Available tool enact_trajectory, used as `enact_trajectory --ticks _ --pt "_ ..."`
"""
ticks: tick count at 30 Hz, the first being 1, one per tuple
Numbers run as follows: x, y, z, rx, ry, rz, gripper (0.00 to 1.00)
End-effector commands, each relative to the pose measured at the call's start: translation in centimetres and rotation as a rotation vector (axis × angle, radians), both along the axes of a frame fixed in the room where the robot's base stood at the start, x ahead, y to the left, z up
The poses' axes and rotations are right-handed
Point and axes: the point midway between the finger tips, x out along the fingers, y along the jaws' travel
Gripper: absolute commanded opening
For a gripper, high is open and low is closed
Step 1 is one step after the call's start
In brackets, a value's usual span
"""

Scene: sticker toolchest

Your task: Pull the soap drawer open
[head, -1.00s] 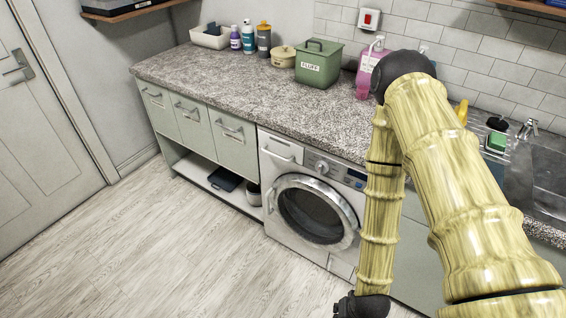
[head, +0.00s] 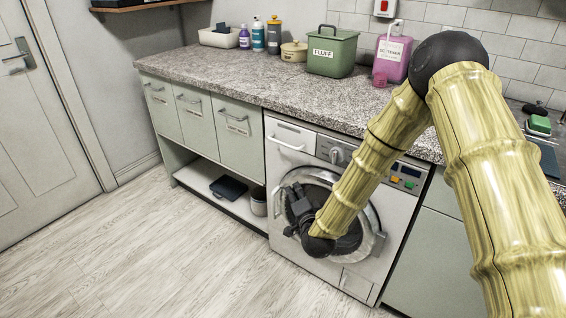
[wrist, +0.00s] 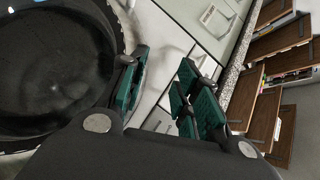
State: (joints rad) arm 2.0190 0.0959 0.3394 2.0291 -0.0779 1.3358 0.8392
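The soap drawer (head: 284,132) is the panel with a bar handle (head: 286,146) at the top left of the white washing machine (head: 310,145). It looks shut, flush with the front. My gripper (head: 297,200) is in front of the round door, below the drawer and apart from its handle. In the wrist view my gripper (wrist: 163,72) is open, its green-padded fingers apart with nothing between them. The dark door (wrist: 55,65) fills the left of that view. I cannot pick out the drawer handle there.
Cabinet drawers (head: 200,120) with bar handles stand left of the machine, above an open shelf (head: 205,190) with a dark item and a pot. The counter (head: 230,75) overhangs the machine and holds bottles and containers. The floor (head: 150,250) in front is clear.

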Motion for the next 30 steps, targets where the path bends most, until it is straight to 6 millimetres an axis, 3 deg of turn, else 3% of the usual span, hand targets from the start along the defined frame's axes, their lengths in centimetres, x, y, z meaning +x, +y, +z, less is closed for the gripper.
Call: enact_trajectory --ticks 1,6,12,20,30 --pt "1.4 0.5 -0.1 0.049 -0.049 -0.012 0.32" --pt "4.5 1.7 3.4 0.193 -0.176 -0.039 0.32" --pt "6.0 2.2 5.9 0.285 -0.253 -0.05 0.32" --pt "7.9 2.6 6.8 0.301 -0.267 -0.052 0.32" --pt "13.1 3.4 7.4 0.3 -0.266 -0.051 0.32"
